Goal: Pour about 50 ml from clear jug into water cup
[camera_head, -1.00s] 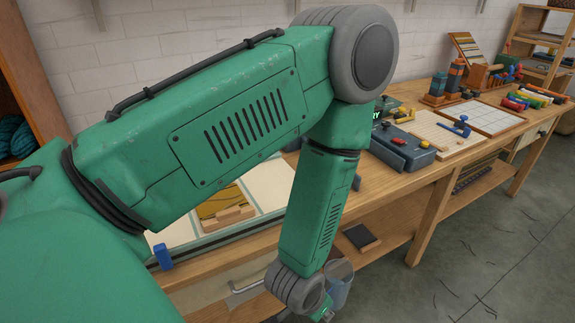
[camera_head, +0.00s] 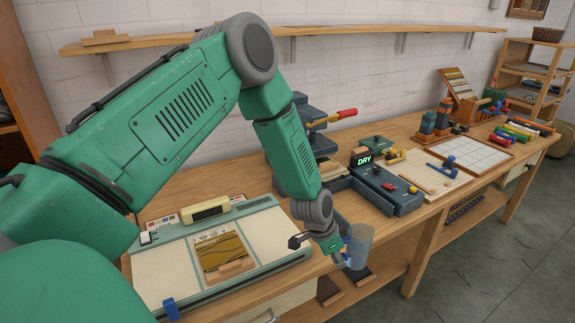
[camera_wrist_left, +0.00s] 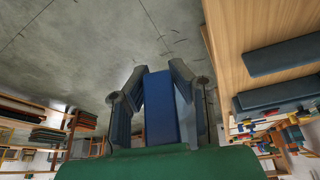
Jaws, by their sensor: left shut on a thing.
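The clear jug (camera_head: 361,242) is a see-through, bluish vessel in front of the workbench's front edge in the head view. It looks roughly upright and its contents cannot be made out. My left gripper (camera_head: 343,258) is at the jug's left side, shut on its blue handle. In the left wrist view, my left gripper (camera_wrist_left: 160,100) has its two dark fingers on either side of the blue handle (camera_wrist_left: 162,112). I cannot make out the water cup in either view. My right gripper is out of view.
The wooden workbench (camera_head: 400,232) holds a pale green-edged machine (camera_head: 160,275) at left. A dark blue device with a DRY display (camera_head: 364,159) stands behind the jug. Pegboards and several coloured rolls (camera_head: 522,132) lie farther right. Open floor (camera_head: 490,240) lies in front.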

